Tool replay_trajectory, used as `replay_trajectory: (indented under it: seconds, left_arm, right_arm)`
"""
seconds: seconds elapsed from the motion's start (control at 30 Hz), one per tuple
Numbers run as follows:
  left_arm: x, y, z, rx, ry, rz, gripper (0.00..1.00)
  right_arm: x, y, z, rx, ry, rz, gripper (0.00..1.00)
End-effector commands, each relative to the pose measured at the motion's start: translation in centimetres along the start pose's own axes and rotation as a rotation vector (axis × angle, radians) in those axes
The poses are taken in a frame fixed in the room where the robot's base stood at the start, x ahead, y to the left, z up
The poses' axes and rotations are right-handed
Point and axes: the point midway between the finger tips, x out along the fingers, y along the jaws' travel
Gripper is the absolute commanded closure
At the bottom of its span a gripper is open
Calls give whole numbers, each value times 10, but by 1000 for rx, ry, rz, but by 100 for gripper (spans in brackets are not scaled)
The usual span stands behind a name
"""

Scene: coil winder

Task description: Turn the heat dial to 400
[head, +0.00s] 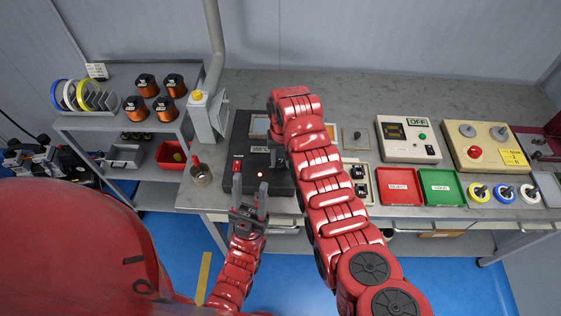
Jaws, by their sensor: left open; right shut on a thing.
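The black heater box (242,140) stands on the bench in the head view, with a red switch (237,165) at its left and a lit orange lamp (262,173) on its front. My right arm reaches over the box from the right and bends down to it. My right gripper (275,157) is shut at the box's top, partly covered by its own wrist. The heat dial is hidden there, and its setting cannot be read. My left gripper (250,197) is open and empty, its fingers pointing up at the box's front edge.
A rack (115,80) holds copper wire spools. To the right stand a control unit marked OFF (408,138), a red tray (399,186) and a green tray (441,187).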

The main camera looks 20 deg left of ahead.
Motion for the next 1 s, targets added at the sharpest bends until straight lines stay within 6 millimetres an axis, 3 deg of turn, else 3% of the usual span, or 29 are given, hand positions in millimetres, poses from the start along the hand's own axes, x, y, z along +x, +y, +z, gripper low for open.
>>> replay_trajectory:
  seconds: [0.4,1.0]
  left_arm:
    - [-20,1,4,0,0,0,50]
    - [-24,1,4,0,0,0,50]
  right_arm:
    - [3,1,1,254,9,2,100]
    - [2,0,2,317,11,1,100]
